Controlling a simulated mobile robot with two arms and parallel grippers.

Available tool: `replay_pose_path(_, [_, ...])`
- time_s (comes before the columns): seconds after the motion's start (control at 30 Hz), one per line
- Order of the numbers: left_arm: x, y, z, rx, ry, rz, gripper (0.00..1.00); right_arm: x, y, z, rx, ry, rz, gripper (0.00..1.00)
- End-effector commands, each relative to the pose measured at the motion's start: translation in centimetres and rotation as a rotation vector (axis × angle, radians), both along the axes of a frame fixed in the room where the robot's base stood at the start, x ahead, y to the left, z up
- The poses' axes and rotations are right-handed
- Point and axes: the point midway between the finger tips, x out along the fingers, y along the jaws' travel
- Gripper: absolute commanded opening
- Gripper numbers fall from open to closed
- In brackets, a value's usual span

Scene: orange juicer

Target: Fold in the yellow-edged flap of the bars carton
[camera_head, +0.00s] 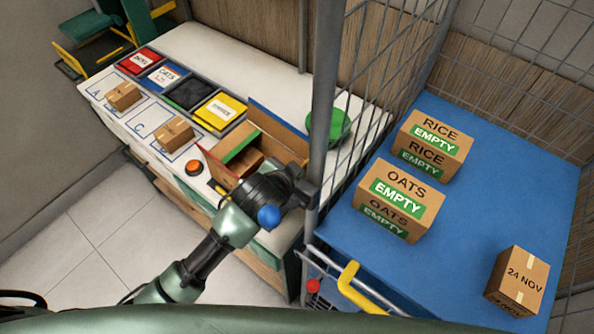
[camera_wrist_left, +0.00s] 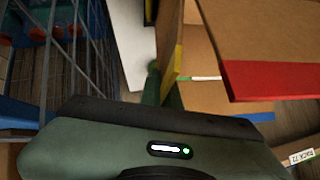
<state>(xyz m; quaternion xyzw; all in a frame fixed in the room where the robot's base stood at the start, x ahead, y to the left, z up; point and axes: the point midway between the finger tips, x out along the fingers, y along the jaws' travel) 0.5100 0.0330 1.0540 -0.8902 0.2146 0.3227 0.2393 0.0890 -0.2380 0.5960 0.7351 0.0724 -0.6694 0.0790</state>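The open bars carton (camera_head: 262,145) stands on the white counter, partly behind my left arm. Its green-edged flap (camera_head: 240,147) and red-edged flap (camera_head: 217,170) show in the head view, with a blue-edged flap (camera_head: 278,127) at the back. The yellow-edged flap (camera_wrist_left: 173,70) shows in the left wrist view, standing up nearly edge-on. The red-edged flap (camera_wrist_left: 275,82) is to its right there. My left gripper (camera_head: 300,190) is close beside the carton's near right side; its fingers are mostly hidden, and contact with the flap is unclear. My right gripper is out of view.
A metal mesh post (camera_head: 321,110) stands right of the carton. A green round object (camera_head: 328,125) is behind it. An orange button (camera_head: 193,168), small cartons (camera_head: 173,134) and coloured bins (camera_head: 220,112) lie left. Labelled boxes (camera_head: 400,200) sit on the blue surface (camera_head: 465,235).

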Motion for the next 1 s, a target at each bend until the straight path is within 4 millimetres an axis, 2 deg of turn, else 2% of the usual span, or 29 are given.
replay_pose_path(0.33, [0.00, 0.01, 0.02, 0.000, 0.000, 0.000, 0.00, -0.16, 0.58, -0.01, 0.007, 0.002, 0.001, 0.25])
replay_pose_path(1.0, [-0.15, -0.18, -0.06, -0.002, 0.003, -0.003, 0.00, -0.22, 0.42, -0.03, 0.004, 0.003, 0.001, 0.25])
